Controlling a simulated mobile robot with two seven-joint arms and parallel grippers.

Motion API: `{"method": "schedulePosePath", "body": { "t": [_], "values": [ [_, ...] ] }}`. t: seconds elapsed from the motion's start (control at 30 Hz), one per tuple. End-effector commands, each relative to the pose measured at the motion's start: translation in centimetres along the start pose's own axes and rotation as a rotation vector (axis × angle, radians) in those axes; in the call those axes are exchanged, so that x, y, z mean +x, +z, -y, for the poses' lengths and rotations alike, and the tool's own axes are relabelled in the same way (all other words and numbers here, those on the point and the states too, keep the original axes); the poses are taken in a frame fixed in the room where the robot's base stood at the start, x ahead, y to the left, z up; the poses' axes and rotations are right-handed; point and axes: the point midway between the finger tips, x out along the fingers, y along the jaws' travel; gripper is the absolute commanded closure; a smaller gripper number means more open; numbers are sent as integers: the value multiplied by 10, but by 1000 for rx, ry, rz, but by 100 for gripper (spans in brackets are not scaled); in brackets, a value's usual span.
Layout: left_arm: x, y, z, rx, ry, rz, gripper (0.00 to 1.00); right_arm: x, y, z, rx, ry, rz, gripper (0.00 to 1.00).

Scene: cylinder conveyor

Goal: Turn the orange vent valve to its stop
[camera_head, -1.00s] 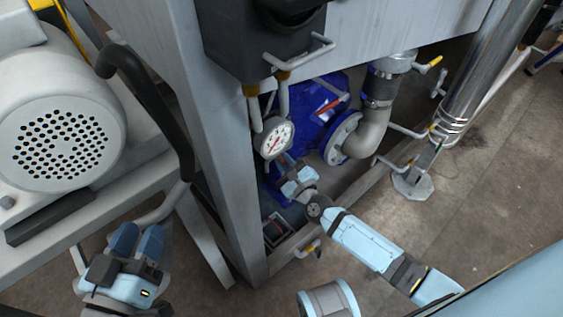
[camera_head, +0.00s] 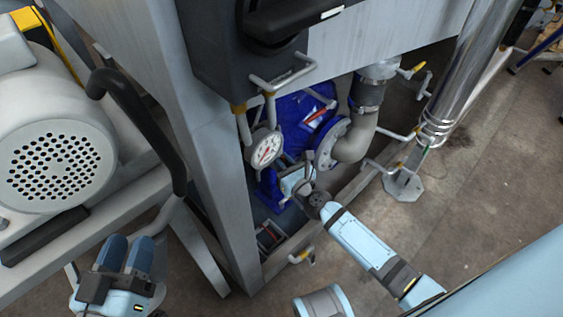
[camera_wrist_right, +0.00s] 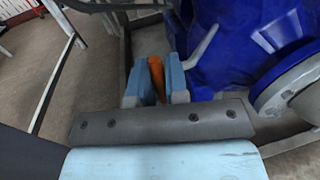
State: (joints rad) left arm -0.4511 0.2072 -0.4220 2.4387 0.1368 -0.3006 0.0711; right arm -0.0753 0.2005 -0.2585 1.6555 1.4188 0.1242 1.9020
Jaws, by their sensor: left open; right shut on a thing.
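The orange vent valve (camera_wrist_right: 156,76) shows in the right wrist view as an orange strip between the two blue fingers of my right gripper (camera_wrist_right: 154,82), which is shut on it. Most of the valve is hidden by the fingers. In the head view my right gripper (camera_head: 295,180) reaches under the machine frame, beside the blue pump body and below the dial gauge (camera_head: 265,149); I cannot make out the valve there. My left gripper (camera_head: 128,254) is open and empty at the lower left, well away from the valve.
The blue pump (camera_head: 295,113) and a grey pipe elbow (camera_head: 354,145) stand close to my right gripper. The frame's grey leg (camera_head: 220,180) and a lower rail border the opening. A metal column (camera_head: 462,85) stands at the right. Open floor (camera_head: 480,180) lies at the right.

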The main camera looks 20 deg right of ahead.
Motion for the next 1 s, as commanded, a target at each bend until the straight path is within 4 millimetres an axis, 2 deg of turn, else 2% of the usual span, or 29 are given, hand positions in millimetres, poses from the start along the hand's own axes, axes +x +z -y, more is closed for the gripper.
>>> {"method": "schedulePosePath", "body": {
  "t": [0.43,0.47,0.57,0.87,1.0],
  "values": [
    [3,-4,1,6,2,-10,58,0,-1,1,17,-1,-4,100],
    [3,-4,1,6,3,-10,58,0,-1,1,17,-1,-4,83],
    [4,-5,1,8,3,-12,58,0,-1,1,16,-1,-4,61],
    [3,-6,1,7,3,-12,58,-1,-1,1,13,-1,-3,61],
    [2,-4,0,4,2,-7,58,-14,-2,1,12,-1,-4,61]
  ]
}}
